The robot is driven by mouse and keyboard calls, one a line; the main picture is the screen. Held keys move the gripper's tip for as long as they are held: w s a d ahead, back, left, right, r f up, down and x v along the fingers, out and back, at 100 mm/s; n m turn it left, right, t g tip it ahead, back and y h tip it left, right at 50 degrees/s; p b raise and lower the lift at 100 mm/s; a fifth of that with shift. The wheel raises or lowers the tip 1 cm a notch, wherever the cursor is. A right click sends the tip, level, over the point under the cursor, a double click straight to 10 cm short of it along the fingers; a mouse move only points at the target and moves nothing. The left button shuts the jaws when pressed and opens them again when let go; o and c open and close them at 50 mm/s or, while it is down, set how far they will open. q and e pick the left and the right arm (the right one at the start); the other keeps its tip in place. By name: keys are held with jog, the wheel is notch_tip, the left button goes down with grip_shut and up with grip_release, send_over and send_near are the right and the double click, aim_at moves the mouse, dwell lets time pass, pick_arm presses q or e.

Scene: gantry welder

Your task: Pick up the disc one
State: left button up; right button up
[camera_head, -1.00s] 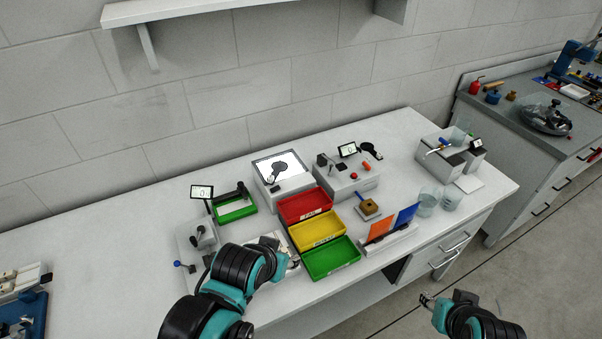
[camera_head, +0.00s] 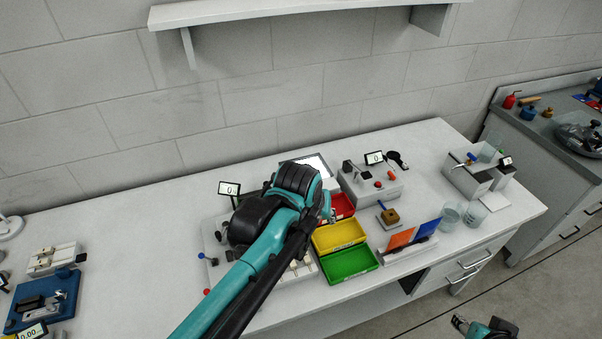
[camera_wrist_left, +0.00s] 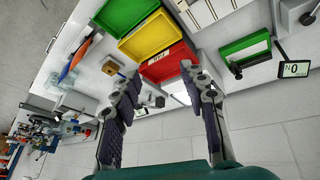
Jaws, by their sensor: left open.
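I cannot make out a disc that I can name with certainty as disc one. My left gripper (camera_wrist_left: 158,82) is open with nothing between its fingers. In the wrist view it points toward the red tray (camera_wrist_left: 168,64) and the white lit panel (camera_wrist_left: 181,97), which its fingers partly cover. In the head view my left arm hides most of this panel (camera_head: 318,166) and whatever lies on it. The left fingertips show only slightly beside the red tray (camera_head: 342,205). My right gripper (camera_head: 460,322) is low at the right, away from the bench; its opening is unclear.
A yellow tray (camera_head: 339,234) and a green tray (camera_head: 349,262) adjoin the red one. A grey control box (camera_head: 372,187) stands right of the panel. Orange and blue plates (camera_head: 428,229) and glass beakers (camera_head: 473,213) stand further right. A wall shelf (camera_head: 290,12) hangs above.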

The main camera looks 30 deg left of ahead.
pick_arm(q)
jog(key=w+a+r+n+g+p, duration=0.25)
jog(key=w+a+n+p, duration=0.4)
jog(key=w, duration=0.65)
jog(key=w+a+f+n+g+p, duration=0.1)
jog(key=w+a+f+n, duration=0.1)
jog(key=a, duration=0.1)
jog(key=w+a+f+n+g+p, duration=0.1)
jog(key=w+a+f+n, duration=0.2)
jog(key=a, duration=0.1)
jog(key=w+a+f+n+g+p, duration=0.1)
jog(key=w+a+f+n, duration=0.1)
jog(key=a, duration=0.1)
jog(key=shift+w+a+f+n, duration=0.25)
jog(key=shift+a+n, duration=0.1)
jog(key=shift+a, duration=0.05)
jog(key=shift+a+f, duration=0.1)
jog(key=shift+f, duration=1.2)
jog(key=f, duration=0.3)
jog(key=f+b, duration=0.1)
jog(key=f, duration=0.1)
jog(key=shift+w+a+f, duration=0.2)
jog(key=shift+a+f, duration=0.15)
jog(key=shift+a, duration=0.05)
grip_shut()
